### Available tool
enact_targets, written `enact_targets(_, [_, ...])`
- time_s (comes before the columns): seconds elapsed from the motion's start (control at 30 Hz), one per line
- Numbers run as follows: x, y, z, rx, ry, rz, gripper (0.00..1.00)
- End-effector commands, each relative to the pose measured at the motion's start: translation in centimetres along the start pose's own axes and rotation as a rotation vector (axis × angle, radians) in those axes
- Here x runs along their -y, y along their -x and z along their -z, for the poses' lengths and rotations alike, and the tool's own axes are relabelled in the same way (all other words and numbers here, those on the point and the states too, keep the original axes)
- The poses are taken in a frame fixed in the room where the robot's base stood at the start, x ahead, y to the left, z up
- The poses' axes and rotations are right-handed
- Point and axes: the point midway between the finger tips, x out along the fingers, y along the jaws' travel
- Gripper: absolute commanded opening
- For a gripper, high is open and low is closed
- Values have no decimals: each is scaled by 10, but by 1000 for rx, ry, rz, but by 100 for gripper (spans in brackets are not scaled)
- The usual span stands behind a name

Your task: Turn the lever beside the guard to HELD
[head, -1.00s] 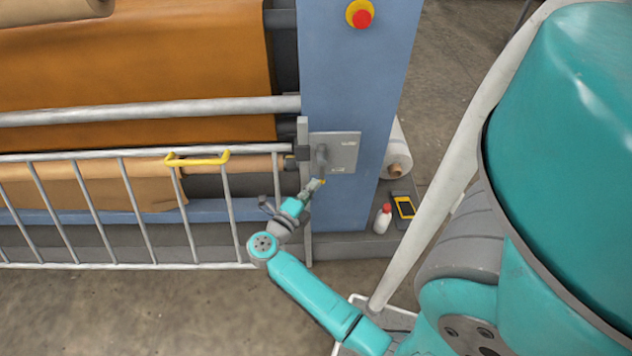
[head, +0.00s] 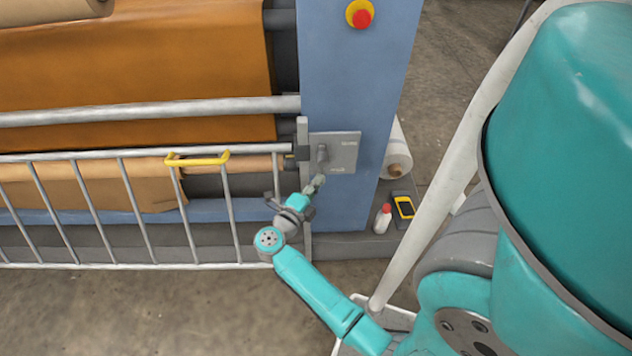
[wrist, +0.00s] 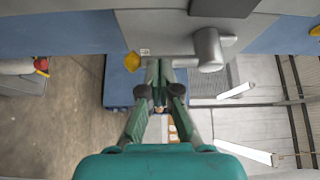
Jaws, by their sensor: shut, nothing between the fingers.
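The lever (head: 321,154) is a short grey handle on a pale grey plate (head: 347,152), fixed to the blue machine post beside the guard. It looks roughly upright in the head view. The plate has small labels, too small to read. The guard (head: 122,195) is a grey barred gate with a yellow handle (head: 197,160). My gripper (head: 318,183) is shut and empty, just below the lever in the head view. In the wrist view the closed fingers (wrist: 160,85) lie beside the grey lever (wrist: 208,50); whether they touch it is unclear.
A red stop button (head: 361,17) sits higher on the post. A white roll (head: 396,158), a white bottle with red cap (head: 382,218) and a yellow-black device (head: 404,206) are to the right. A small yellow part (wrist: 132,62) shows near the fingers. Floor in front is clear.

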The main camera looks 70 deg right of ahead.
Motion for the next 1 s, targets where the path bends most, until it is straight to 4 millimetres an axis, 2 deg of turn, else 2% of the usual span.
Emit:
enact_targets(0.57, [-2,-4,6,-1,99,66,0])
enact_targets(1.0, [-3,-15,23,-2,388,258,0])
